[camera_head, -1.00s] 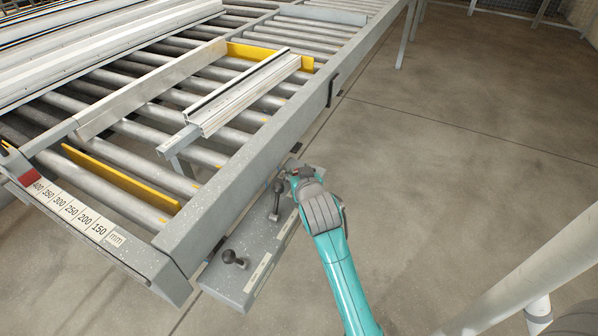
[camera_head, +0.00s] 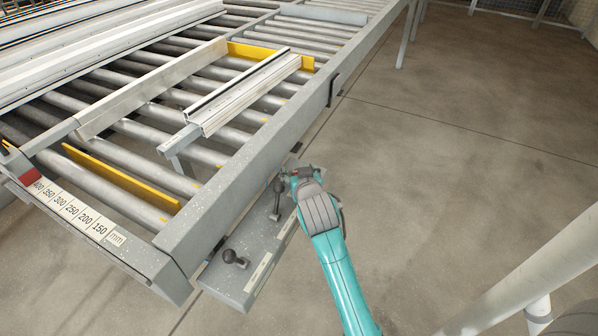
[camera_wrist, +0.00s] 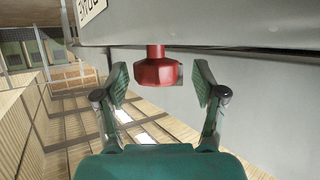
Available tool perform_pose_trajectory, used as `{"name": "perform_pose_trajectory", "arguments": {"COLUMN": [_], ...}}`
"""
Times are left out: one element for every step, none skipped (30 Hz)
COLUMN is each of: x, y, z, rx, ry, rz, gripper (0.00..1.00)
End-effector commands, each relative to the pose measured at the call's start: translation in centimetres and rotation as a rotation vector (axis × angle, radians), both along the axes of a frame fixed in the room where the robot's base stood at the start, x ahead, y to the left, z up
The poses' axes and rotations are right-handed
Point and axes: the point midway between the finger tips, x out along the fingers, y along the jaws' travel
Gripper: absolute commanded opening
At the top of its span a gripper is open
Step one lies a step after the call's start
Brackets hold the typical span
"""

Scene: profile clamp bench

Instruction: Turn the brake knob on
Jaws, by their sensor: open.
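The red brake knob (camera_wrist: 156,71) is in the upper middle of the wrist view, on a short stem from a grey panel (camera_wrist: 210,25). My gripper (camera_wrist: 160,80) is open, with one finger on each side of the knob. A gap shows between the knob and each finger pad. In the head view my gripper (camera_head: 287,174) is at the far end of the grey control box (camera_head: 250,245), beside the conveyor frame. I cannot make out the knob clearly there, because my wrist covers that spot.
Two dark levers with ball ends stand on the box, a near one (camera_head: 235,259) and a farther one (camera_head: 276,200) close to my gripper. The roller table frame (camera_head: 250,160) runs along the left and carries an aluminium profile (camera_head: 245,92). The floor to the right is open.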

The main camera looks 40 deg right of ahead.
Motion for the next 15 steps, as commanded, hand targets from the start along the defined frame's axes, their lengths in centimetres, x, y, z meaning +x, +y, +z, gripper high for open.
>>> {"name": "perform_pose_trajectory", "arguments": {"x": [-0.1, -0.3, -0.5, -0.8, -1.1, -1.6, -2.0, -2.4, -3.0, -3.5, -4.0, -4.6, -5.1, -5.6, -6.1], "y": [0.1, 0.2, 0.4, 0.5, 0.7, 1.0, 1.3, 1.6, 2.0, 2.4, 2.7, 3.1, 3.4, 3.7, 4.1], "z": [0.1, 0.1, 0.2, 0.4, 0.5, 0.7, 1.0, 1.1, 1.5, 1.7, 1.9, 2.3, 2.5, 2.7, 3.0], "rx": [0.0, 0.0, 0.0, 0.0, 0.0, 0.0, -0.001, 0.0, -0.002, -0.001, -0.001, 0.0, 0.0, 0.0, 0.0], "ry": [0.0, 0.0, 0.0, 0.0, 0.0, 0.0, -0.001, 0.0, 0.0, 0.001, 0.0, 0.0, 0.0, 0.0, 0.0], "rz": [0.0, 0.0, 0.0, 0.0, 0.0, 0.001, 0.001, 0.001, 0.002, 0.002, 0.003, 0.002, 0.002, 0.002, 0.002], "gripper": [0.7, 0.7, 0.7, 0.7, 0.7, 0.7, 0.7, 0.7, 0.7, 0.7, 0.7, 0.7, 0.7, 0.7, 0.7]}}
